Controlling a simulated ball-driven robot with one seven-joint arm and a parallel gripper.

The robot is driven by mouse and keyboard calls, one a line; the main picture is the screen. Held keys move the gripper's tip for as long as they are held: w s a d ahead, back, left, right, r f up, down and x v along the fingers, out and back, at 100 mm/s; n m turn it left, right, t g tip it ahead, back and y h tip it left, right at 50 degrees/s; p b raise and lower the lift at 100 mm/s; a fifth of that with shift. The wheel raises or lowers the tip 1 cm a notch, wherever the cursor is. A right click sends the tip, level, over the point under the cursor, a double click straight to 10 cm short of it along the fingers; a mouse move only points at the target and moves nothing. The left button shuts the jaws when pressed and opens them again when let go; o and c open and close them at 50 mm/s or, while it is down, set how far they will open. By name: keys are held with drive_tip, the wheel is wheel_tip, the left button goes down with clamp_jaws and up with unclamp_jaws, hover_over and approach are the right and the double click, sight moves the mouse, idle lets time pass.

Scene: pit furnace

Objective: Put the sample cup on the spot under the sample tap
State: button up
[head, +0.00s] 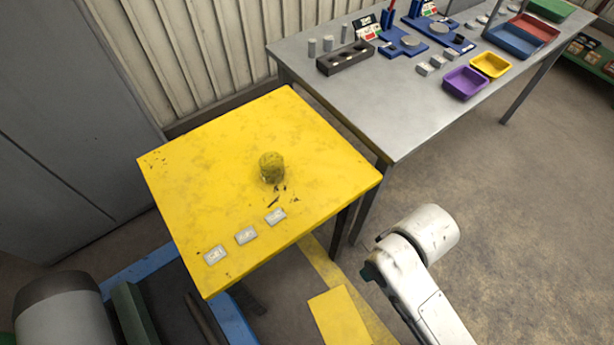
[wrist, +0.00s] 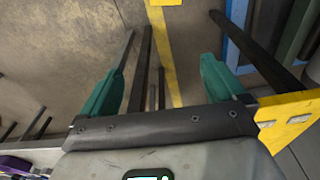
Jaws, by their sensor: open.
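A small, squat olive-yellow round thing (head: 271,167) stands on the yellow table (head: 205,165) in the head view. It may be the sample cup, but its dirty colour and size leave this unsure. Dark specks lie on the tabletop just in front of it. I see no sample tap and no marked spot under one in either view. My gripper (wrist: 163,70) shows in the wrist view with its two teal fingers wide apart and nothing between them. It points down toward the floor, with a yellow table edge (wrist: 285,118) at the right, apart from the fingers.
Three pale labels (head: 246,235) line the yellow table's front edge. A grey bench (head: 375,112) adjoins it at the back right, carrying a dark block (head: 345,60), a purple tray (head: 464,84) and a yellow tray (head: 491,64).

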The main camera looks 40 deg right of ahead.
sight(266, 157)
drive_tip(key=w+t+b, duration=0.1)
drive_tip(key=w+t, duration=0.2)
drive_tip(key=w, duration=0.3)
drive_tip(key=w+a+t+b, duration=0.1)
drive_tip(key=w+t+b, duration=0.1)
drive_tip(key=w, duration=0.5)
drive_tip(key=w+a+t+b, duration=0.1)
drive_tip(key=w+t+b, duration=0.1)
drive_tip(key=w+t, duration=0.2)
drive_tip(key=shift+w+a+r+h, duration=0.1)
drive_tip(key=shift+w+h, duration=0.05)
drive_tip(key=shift+w, duration=0.65)
drive_tip(key=shift+w+a+h, duration=0.1)
drive_tip(key=shift+w+h, duration=0.05)
drive_tip(key=shift+w, duration=0.65)
drive_tip(key=w+a+r+t, duration=0.2)
drive_tip(key=w, duration=0.1)
drive_tip(key=w+a+r+t+b, duration=0.1)
drive_tip(key=w, duration=0.1)
drive_tip(key=shift+w+r+n+t+y, duration=0.25)
drive_tip(key=shift+r+n+t+y, duration=0.05)
drive_tip(key=shift+y, duration=0.1)
drive_tip(key=shift+w+a, duration=0.1)
drive_tip(key=shift+w, duration=0.3)
drive_tip(key=x, duration=1)
drive_tip(key=shift+a+r+p, duration=0.1)
drive_tip(key=shift+a+p, duration=0.05)
drive_tip(key=shift+p, duration=0.2)
drive_tip(key=c, duration=1.1)
drive_tip(key=shift+c, duration=0.2)
